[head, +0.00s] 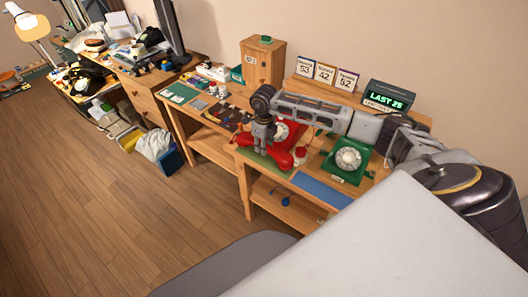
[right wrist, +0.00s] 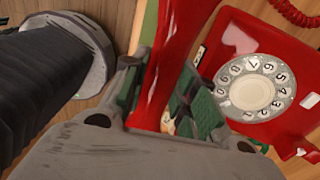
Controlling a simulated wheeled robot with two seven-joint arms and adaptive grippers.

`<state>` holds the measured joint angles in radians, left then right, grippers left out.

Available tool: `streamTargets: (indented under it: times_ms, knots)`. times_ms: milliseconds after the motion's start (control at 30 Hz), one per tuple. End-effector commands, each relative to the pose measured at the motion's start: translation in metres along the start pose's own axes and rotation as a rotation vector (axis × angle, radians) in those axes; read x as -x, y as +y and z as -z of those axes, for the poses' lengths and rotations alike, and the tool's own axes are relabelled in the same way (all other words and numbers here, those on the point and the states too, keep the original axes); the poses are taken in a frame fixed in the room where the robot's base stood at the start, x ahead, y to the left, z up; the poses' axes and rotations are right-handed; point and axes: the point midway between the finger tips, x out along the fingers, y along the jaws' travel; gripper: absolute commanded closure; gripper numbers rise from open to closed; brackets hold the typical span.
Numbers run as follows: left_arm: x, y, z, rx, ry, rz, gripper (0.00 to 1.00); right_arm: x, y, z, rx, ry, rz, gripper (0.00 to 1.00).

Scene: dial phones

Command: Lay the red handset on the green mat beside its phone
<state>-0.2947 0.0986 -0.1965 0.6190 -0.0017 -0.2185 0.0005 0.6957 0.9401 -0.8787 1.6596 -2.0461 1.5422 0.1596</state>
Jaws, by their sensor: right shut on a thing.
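The red handset (head: 281,158) is in my right gripper (head: 264,146) in the head view, over or on the green mat (head: 262,162). I cannot tell whether it touches the mat. My gripper comes down from above and covers the handset's middle; red ends show on both sides. The red phone (head: 291,130) stands just behind, partly hidden by my arm. In the right wrist view the handset (right wrist: 181,40) runs between the fingers (right wrist: 166,98), beside the red phone's white dial (right wrist: 252,92). My left gripper is not in view.
A green phone (head: 346,160) stands to the right, with a blue mat (head: 322,190) in front of it. Number cards (head: 325,73), a lit display (head: 386,98) and a wooden cabinet (head: 262,63) line the back. A cluttered desk area (head: 200,95) lies left.

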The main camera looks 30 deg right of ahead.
Motion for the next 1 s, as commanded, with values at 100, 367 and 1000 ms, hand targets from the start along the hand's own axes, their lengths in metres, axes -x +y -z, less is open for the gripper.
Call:
streamTargets:
  times_ms: [100,367,1000]
  knots:
    - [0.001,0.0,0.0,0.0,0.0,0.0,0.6,-0.009,0.001,0.0,0.001,0.001,-0.002,1.0]
    - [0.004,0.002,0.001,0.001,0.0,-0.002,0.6,-0.033,0.0,0.0,0.0,0.002,-0.001,1.0]
    - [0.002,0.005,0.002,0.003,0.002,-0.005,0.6,-0.038,0.0,0.001,0.0,0.001,0.0,0.55]
